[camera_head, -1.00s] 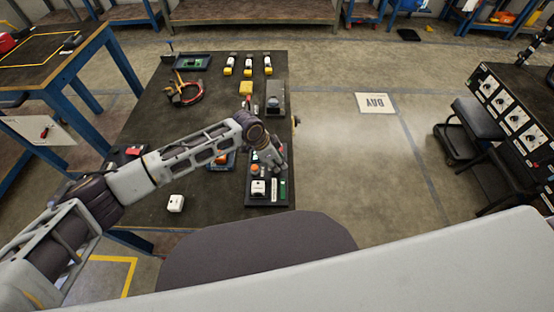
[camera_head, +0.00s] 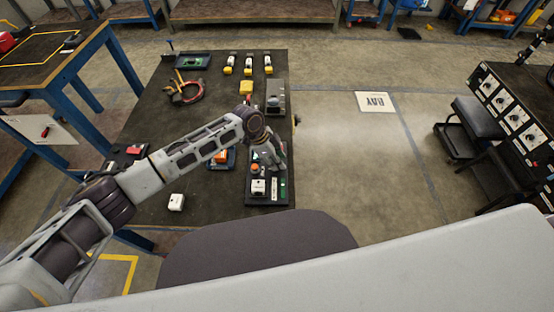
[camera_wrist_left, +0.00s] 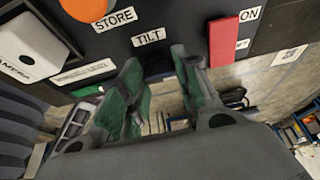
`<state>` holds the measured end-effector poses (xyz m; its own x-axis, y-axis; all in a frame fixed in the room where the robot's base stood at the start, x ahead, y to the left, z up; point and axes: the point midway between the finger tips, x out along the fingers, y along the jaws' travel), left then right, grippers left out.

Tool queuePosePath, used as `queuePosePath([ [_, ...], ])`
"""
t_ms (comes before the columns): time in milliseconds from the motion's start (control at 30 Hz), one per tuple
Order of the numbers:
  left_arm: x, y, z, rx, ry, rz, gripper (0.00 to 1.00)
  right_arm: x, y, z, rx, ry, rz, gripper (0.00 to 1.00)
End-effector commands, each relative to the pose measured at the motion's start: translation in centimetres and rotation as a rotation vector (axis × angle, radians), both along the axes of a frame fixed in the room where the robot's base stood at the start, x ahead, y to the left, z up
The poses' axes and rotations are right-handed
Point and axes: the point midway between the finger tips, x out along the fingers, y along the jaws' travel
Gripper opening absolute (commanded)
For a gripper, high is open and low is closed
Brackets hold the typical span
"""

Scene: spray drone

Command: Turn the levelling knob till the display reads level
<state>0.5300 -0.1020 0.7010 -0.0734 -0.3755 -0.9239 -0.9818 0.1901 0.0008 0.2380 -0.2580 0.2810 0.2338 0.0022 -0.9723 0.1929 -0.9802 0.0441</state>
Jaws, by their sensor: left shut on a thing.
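The dark control panel (camera_head: 250,199) lies at the near right corner of the dark table. My left gripper (camera_head: 274,164) is over its far part. In the left wrist view my left gripper (camera_wrist_left: 160,92) points at the panel edge just below the TILT label (camera_wrist_left: 149,37). Its green-padded fingers are closed in with a gap between them. The levelling knob is not clearly visible; fingers and wrist hide that spot. A green and white strip (camera_head: 283,187) is at the panel's right side; I cannot read it or tell whether it is the display. My right gripper is out of view.
An orange button (camera_wrist_left: 88,8) by the STORE label, a white camera box (camera_wrist_left: 32,48) and a red switch (camera_wrist_left: 222,40) by ON sit close around the fingers. Open floor lies right of the table.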

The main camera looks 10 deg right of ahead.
Motion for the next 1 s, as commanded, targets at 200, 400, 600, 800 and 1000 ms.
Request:
queuePosePath([
  [200,0.0,0.0,0.0,0.0,0.0,0.0,0.08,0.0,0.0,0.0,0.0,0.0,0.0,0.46],
  [400,0.0,0.0,0.0,0.0,0.0,0.001,0.54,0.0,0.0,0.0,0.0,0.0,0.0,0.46],
  [600,0.0,0.0,0.0,0.0,-0.001,0.001,0.54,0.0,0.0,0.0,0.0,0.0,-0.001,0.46],
  [800,0.0,0.1,0.2,0.0,-0.001,0.001,0.54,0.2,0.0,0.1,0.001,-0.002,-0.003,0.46],
  [1000,0.2,0.5,1.3,-0.001,-0.001,0.002,0.54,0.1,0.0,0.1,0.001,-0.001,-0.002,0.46],
])
